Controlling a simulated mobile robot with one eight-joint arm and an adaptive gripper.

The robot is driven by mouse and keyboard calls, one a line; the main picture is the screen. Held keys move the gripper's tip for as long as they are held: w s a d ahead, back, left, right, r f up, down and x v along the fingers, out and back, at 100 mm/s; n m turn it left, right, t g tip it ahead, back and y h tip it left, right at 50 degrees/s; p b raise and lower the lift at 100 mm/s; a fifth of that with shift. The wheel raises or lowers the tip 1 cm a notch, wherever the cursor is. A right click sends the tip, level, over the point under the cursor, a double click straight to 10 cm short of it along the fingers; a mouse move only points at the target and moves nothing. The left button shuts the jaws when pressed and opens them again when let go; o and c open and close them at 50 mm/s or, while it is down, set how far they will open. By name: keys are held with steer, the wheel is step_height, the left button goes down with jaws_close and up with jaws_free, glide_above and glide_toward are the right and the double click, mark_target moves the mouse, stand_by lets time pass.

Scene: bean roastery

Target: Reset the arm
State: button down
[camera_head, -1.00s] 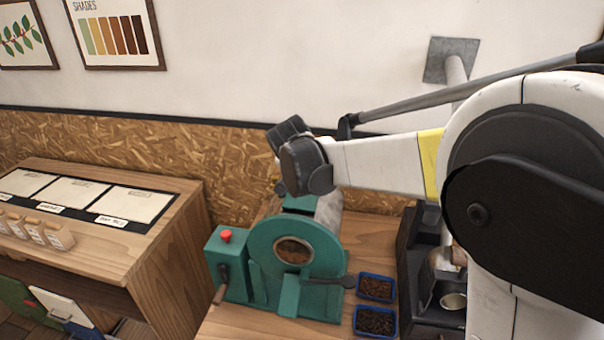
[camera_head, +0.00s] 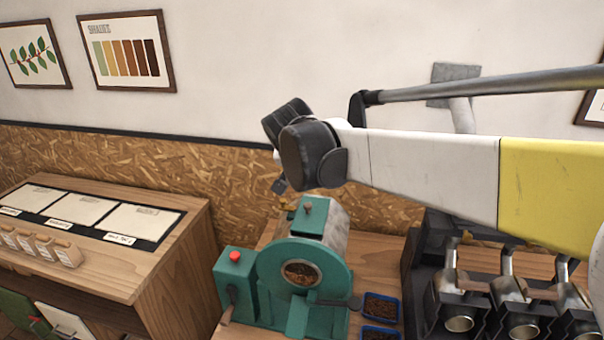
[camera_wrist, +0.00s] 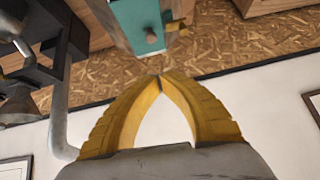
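My gripper (camera_wrist: 160,80) shows in the wrist view as two yellow fingers whose tips meet, with nothing visible between them. In the head view my white and yellow arm (camera_head: 430,168) reaches in from the right, and its dark wrist end hangs above and behind the green roaster (camera_head: 310,255). The gripper fingers are mostly hidden there behind the wrist. The wrist view appears upside down, with a green part of the roaster (camera_wrist: 135,22) at the top.
A wooden counter with pale cards (camera_head: 85,208) stands at left. Blue trays of beans (camera_head: 381,308) sit right of the roaster. A dark machine with several metal cups (camera_head: 460,322) stands at right. The wall (camera_head: 240,50) behind carries framed pictures and a grey duct.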

steer(key=s+d+f+n+b, duration=0.1)
steer(key=s+d+f+b, duration=0.3)
steer(key=s+f, duration=0.5)
steer(key=s+d+f+n+y+b, duration=0.1)
steer(key=s+d+f+b, duration=0.3)
steer(key=s+f+b, duration=0.5)
steer(key=s+d+f+n+g+b, duration=0.1)
steer(key=s+d+f+n+b, duration=0.1)
steer(key=s+d+f+b, duration=0.2)
steer(key=s+f+b, duration=0.3)
steer(key=s+f, duration=0.3)
steer(key=s, duration=0.1)
steer(key=shift+s+d+f+y, duration=0.2)
steer(key=shift+s+f+y, duration=0.05)
steer(key=shift+y, duration=0.15)
